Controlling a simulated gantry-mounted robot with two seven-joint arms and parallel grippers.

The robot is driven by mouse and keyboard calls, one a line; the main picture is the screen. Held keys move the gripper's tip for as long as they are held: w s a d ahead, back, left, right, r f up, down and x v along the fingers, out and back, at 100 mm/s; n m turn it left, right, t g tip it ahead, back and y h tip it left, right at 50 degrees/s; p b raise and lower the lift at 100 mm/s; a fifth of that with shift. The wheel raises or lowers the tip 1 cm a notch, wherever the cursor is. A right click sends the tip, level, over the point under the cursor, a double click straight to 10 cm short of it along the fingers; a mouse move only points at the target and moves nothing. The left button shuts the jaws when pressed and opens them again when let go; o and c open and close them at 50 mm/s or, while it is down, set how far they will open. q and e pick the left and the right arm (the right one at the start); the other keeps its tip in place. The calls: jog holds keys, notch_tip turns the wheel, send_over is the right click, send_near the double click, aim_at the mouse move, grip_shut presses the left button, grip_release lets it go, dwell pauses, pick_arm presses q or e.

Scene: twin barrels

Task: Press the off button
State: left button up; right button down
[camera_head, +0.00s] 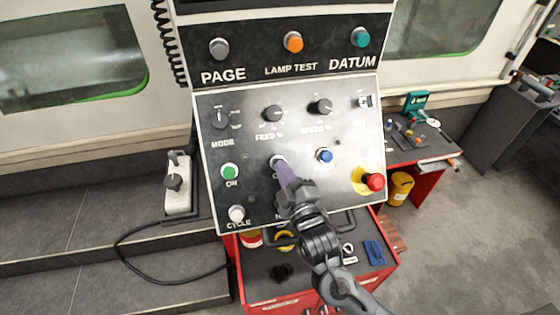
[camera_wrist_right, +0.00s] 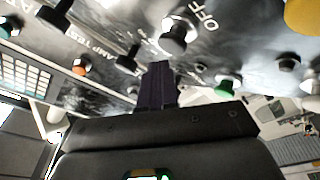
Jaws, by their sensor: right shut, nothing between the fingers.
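The off button (camera_wrist_right: 178,36) is a pale round cap on a dark stem beside the "OFF" lettering in the right wrist view. In the head view only its pale top edge (camera_head: 277,160) shows, and my gripper covers most of its label. My right gripper (camera_head: 284,170) is shut and empty, its purple fingers pointing at the panel over the off button. In the wrist view the fingertips (camera_wrist_right: 160,64) appear just beside the button, with a small gap in the picture. I cannot tell whether they touch it. My left gripper is not in view.
The control panel (camera_head: 210,112) also carries a green ON button (camera_head: 229,171), a blue button (camera_head: 324,156), a red emergency knob (camera_head: 375,181), a white cycle button (camera_head: 237,213) and several dials. A red tool cart (camera_head: 250,285) stands below.

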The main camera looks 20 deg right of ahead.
dwell(0.3)
jog(key=s+r+p, duration=0.2)
jog(key=p, duration=0.1)
jog(key=s+r+p, duration=0.1)
jog(key=s, duration=0.1)
jog(key=shift+a+r, duration=0.1)
jog(key=shift+a, duration=0.15)
dwell(0.7)
